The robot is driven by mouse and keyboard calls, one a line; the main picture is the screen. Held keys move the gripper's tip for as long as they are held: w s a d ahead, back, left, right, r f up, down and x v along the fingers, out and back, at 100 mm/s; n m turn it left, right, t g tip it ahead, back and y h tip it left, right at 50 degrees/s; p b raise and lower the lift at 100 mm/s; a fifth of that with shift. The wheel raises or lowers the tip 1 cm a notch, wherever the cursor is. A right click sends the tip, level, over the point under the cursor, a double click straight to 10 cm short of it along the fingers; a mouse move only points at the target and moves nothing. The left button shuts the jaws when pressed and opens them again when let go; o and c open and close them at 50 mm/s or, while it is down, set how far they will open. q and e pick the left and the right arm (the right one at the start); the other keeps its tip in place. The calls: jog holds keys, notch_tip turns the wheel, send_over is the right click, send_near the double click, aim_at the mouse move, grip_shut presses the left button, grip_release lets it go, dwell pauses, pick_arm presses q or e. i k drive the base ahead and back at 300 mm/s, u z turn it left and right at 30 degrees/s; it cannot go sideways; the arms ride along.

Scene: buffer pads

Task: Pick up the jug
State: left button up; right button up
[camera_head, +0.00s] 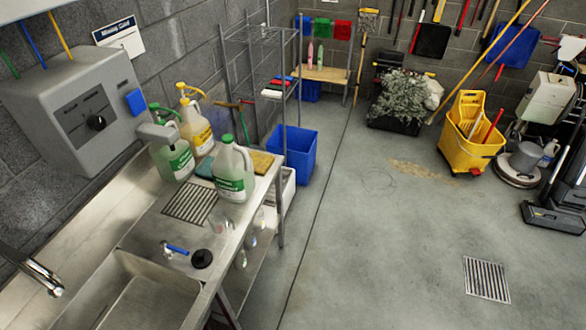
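A translucent jug (234,173) with a green label, green cap and side handle stands upright near the right end of the steel counter. Behind it to the left stands a similar green-labelled jug (173,158) with a pump top, partly covered by a grey dispenser spout. A yellow-labelled jug (196,127) with a yellow pump stands farther back. The task does not say which of these is the jug. Neither of my grippers shows in the head view.
The steel counter (150,225) has a drain grate (190,202), a blue-handled valve (174,249) and a sink basin (145,295). A grey dispenser box (75,110) hangs over its left side. A blue bin (293,153) stands beyond the counter.

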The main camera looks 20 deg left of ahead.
aim_at(232, 170)
jog(key=z, duration=0.5)
jog(key=i, duration=1.75)
jog(key=u, duration=3.35)
jog(key=i, duration=0.5)
